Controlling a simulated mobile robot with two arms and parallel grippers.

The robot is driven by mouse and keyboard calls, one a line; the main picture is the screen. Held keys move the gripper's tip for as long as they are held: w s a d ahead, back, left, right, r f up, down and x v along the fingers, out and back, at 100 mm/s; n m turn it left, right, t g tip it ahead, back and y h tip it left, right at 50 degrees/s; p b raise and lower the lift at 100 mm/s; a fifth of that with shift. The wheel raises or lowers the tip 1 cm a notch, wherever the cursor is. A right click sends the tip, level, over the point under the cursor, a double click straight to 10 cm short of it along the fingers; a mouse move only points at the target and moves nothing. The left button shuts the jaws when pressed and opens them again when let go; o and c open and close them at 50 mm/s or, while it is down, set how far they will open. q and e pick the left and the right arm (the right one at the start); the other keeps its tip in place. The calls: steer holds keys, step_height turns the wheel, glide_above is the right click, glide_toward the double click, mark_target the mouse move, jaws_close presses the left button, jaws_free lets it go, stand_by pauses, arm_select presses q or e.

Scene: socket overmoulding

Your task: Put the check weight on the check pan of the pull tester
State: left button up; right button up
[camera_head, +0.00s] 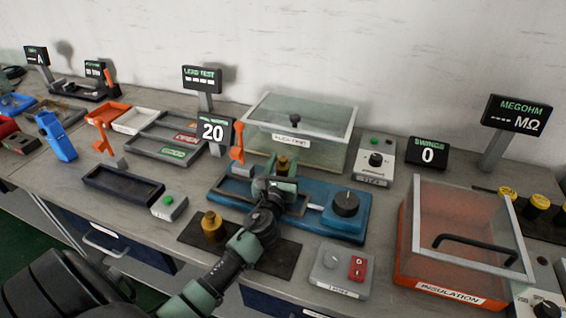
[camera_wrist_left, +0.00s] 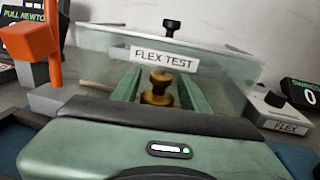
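One brass weight (camera_head: 283,165) is at the far side of the blue pull tester (camera_head: 330,222). My left gripper (camera_head: 281,180) reaches over the tester to it. In the left wrist view this brass weight (camera_wrist_left: 158,90) stands upright between the two green fingers (camera_wrist_left: 158,84). The fingers are spread about its width; I cannot tell whether they touch it. The weight's underside and the check pan below it are hidden. A second brass weight (camera_head: 212,227) stands on a dark mat (camera_head: 283,262) at the front left. The tester's display (camera_head: 213,132) reads 20. My right gripper is out of view.
The clear flex test box (camera_head: 318,163) stands close behind the gripper. An orange lever (camera_head: 237,142) rises to its left. A knob (camera_head: 346,203) is on the tester's right. The orange insulation box (camera_head: 450,284) and a switch box (camera_head: 341,268) stand to the right.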

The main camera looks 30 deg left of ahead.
arm_select(q)
steer(key=shift+r, duration=0.15)
steer(key=shift+s+d, duration=0.1)
steer(key=shift+s, duration=0.15)
steer(key=v, duration=1.1)
steer(key=shift+s+d+b, duration=0.1)
steer(key=shift+s+b, duration=0.1)
steer(key=shift+b, duration=0.15)
